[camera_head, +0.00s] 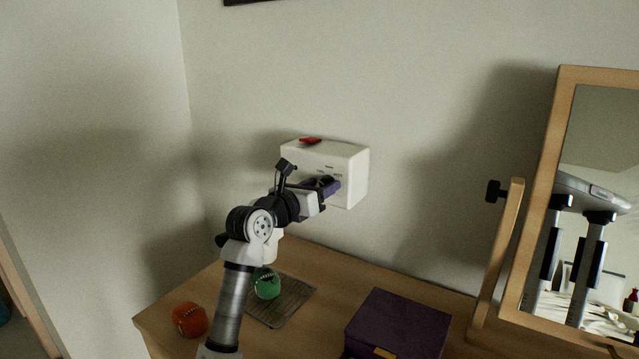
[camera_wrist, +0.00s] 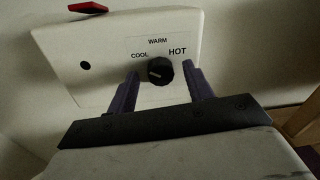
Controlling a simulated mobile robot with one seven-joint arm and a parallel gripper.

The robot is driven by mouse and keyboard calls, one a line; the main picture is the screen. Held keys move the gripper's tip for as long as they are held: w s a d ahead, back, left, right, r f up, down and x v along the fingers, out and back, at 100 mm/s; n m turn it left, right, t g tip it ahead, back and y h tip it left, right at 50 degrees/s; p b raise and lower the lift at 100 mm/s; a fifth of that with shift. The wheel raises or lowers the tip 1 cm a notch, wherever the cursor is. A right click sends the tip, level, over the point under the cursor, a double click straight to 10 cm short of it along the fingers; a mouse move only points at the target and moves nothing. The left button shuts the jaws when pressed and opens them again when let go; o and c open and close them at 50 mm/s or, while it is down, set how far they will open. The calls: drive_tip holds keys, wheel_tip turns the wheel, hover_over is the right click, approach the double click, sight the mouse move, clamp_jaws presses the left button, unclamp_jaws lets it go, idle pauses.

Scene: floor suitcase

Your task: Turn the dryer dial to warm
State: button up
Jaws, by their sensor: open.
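The dryer (camera_head: 352,178) is a white box on the wall, and its front panel (camera_wrist: 105,62) fills much of the wrist view. The black dial (camera_wrist: 159,71) sits on this panel under the labels COOL, WARM and HOT. A pale mark shows on the left part of the knob, but I cannot tell exactly which label it points to. My gripper (camera_wrist: 160,76) is open, with one purple finger on each side of the dial. The right finger is very close to the knob; contact is unclear. In the head view my gripper (camera_head: 330,187) is at the dryer's front and hides the dial.
A red part (camera_head: 310,141) is on the dryer's top. Below, the wooden table (camera_head: 340,275) bears a dark rack (camera_head: 292,300), a green round object (camera_head: 266,284), an orange one (camera_head: 189,320) and a purple box (camera_head: 400,325). A framed mirror (camera_head: 570,90) stands at right.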

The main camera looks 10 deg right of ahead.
drive_tip(key=c, duration=1)
drive_tip(key=shift+o, duration=0.2)
drive_tip(key=shift+b, duration=0.35)
drive_tip(key=shift+f+m+b, duration=0.15)
drive_tip(key=shift+m+b, duration=0.85)
drive_tip(key=shift+m, duration=0.1)
drive_tip(key=shift+s+d+m+y+b, duration=0.1)
drive_tip(key=shift+m+y+b, duration=0.15)
drive_tip(key=shift+m+b, duration=1.95)
drive_tip(key=shift+d+m+y+b, duration=0.1)
drive_tip(key=shift+m+y+b, duration=0.15)
drive_tip(key=shift+m+b, duration=1.95)
drive_tip(key=shift+r+m, duration=0.2)
drive_tip(key=shift+m, duration=0.1)
